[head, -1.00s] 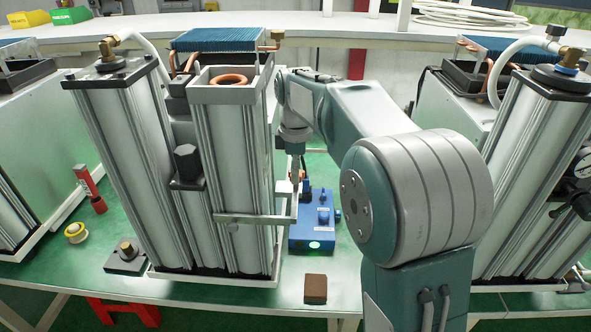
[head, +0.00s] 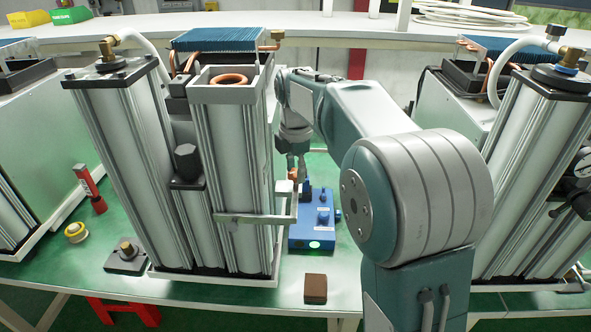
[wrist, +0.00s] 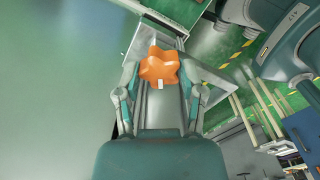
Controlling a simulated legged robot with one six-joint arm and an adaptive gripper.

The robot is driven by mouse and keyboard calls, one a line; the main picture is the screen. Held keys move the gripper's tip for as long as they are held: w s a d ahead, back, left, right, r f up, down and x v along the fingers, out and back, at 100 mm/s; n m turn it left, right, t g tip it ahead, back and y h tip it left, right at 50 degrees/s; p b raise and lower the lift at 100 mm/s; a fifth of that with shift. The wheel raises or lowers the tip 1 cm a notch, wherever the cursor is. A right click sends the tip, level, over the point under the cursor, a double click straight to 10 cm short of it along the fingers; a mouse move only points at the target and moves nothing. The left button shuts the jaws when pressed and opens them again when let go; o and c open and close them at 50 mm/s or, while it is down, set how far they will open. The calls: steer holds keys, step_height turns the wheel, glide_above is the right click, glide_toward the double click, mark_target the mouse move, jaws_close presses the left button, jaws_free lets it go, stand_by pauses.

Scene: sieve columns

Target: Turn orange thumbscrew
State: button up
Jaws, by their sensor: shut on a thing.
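The orange thumbscrew (wrist: 160,66) is a lobed knob with a small white mark, seen large in the wrist view. My gripper (wrist: 160,80) has its two fingers closed on either side of it. In the head view, my gripper (head: 297,170) points down just right of the middle sieve column (head: 236,170), above the grey metal bracket (head: 255,218) at its side. Only a small orange patch of the thumbscrew (head: 293,174) shows there, largely hidden by the fingers.
A blue box (head: 312,235) with a lit green spot stands right behind the bracket. A brown block (head: 315,289) lies near the front edge of the green table. A black knob (head: 187,162) sits between the columns. More columns (head: 535,130) stand at the right.

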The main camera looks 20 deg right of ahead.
mark_target(295, 171)
steer(key=shift+f, duration=0.2)
steer(key=o, duration=1.1)
steer(key=shift+o, duration=0.2)
steer(key=shift+w+r, duration=0.1)
step_height(295, 171, up, 12)
